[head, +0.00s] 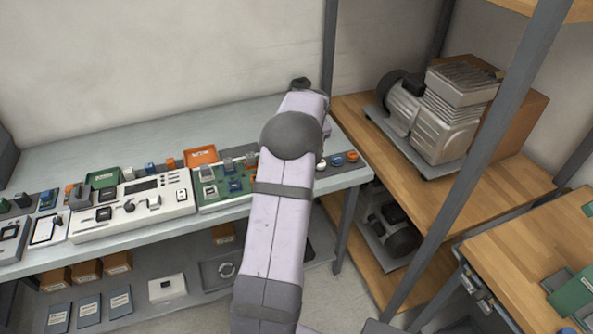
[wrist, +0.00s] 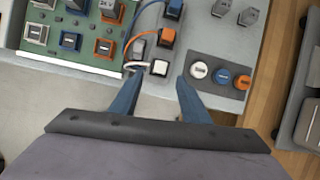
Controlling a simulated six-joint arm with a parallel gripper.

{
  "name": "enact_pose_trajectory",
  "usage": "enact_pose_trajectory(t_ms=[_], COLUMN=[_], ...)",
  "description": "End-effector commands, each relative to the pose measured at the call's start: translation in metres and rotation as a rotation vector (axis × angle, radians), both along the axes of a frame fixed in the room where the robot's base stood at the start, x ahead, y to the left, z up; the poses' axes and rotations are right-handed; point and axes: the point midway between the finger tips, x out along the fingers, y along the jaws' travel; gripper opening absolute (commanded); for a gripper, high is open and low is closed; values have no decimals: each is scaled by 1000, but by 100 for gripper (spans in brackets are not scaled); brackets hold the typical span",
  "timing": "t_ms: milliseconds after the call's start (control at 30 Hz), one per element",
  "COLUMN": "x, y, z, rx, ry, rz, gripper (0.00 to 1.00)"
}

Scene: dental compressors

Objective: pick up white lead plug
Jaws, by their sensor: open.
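A small white plug (wrist: 159,68) with a white lead running off to its left lies on a grey strip in the wrist view, just right of the green board. My gripper (wrist: 161,76) is open, with its two blue fingers pointing at the strip. The white plug appears between the fingertips, closer to the left one, whose tip overlaps the lead. I cannot tell how high the fingertips are above it. In the head view my own arm covers this spot, and neither plug nor fingertips can be made out.
Left of the plug is a green board (wrist: 88,52) with square modules. An orange connector (wrist: 166,38) and a blue one (wrist: 174,9) sit beyond it. A dark pad with white (wrist: 198,70), blue (wrist: 221,77) and orange (wrist: 242,82) round caps lies right. A compressor (head: 445,110) stands right of the bench.

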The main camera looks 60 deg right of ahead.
Motion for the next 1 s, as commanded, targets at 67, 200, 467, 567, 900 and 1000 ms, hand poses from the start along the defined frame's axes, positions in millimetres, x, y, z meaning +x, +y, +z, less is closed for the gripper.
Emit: enact_pose_trajectory(t_ms=[67,200,467,567,900,1000], x=[0,0,3,5,8,10], y=[0,0,-3,-5,-8,-11], z=[0,0,-9,-16,-26,-34], rx=[15,28,30,30,31,30], ry=[-15,-28,-27,-28,-28,-26], rz=[-52,-94,-97,-96,-94,-94], gripper=[42,42,42,42,42,42])
